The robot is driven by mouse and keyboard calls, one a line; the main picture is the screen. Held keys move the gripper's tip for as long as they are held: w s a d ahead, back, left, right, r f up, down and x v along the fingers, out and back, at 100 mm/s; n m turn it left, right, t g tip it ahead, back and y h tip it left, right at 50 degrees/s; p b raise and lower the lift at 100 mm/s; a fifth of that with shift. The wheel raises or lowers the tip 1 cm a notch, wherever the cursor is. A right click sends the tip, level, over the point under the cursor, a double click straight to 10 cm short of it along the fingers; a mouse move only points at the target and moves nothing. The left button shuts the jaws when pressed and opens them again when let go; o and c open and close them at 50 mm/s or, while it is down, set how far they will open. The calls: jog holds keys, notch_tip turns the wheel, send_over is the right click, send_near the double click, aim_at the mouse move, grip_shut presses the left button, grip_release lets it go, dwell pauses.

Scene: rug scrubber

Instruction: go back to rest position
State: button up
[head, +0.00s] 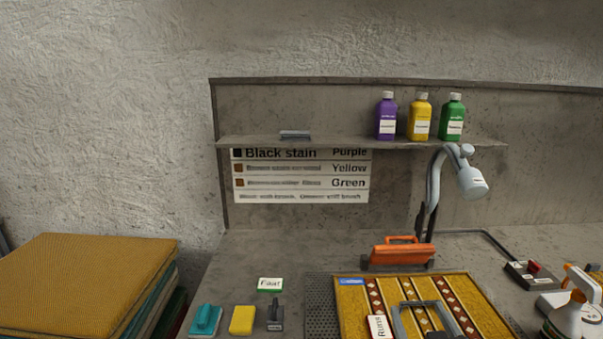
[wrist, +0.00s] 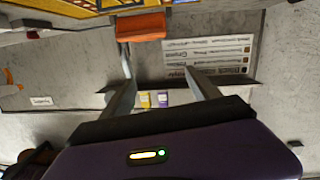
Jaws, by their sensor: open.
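My gripper (wrist: 157,62) shows in the wrist view, its two grey fingers spread apart with nothing held between them. The wrist view is upside down. Beyond the fingers are the orange brush tool (wrist: 140,26), the wall sign (wrist: 205,56) and bottles on the shelf, all apart from the fingers. In the head view I cannot pick out my gripper for sure. A grey frame (head: 398,318) shows over the patterned rug (head: 352,301) at the bottom edge, partly cut off.
A shelf (head: 330,143) holds purple (head: 386,118), yellow (head: 420,119) and green (head: 453,119) bottles. A lamp (head: 471,181) reaches over the bench. The orange tool (head: 398,254) stands behind the rug. A spray bottle (head: 570,315) is at right, folded rugs (head: 85,275) at left.

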jog(key=s+a+f+g, duration=0.1)
jog(key=s+f, duration=0.1)
jog(key=s, duration=1.9)
jog(key=s+a+f+y, duration=0.1)
jog(key=s+a+f, duration=0.1)
jog(key=s, duration=2)
jog(key=shift+s+f+m+g, duration=0.3)
jog(key=shift+f+g, duration=0.1)
jog(key=shift+f, duration=0.45)
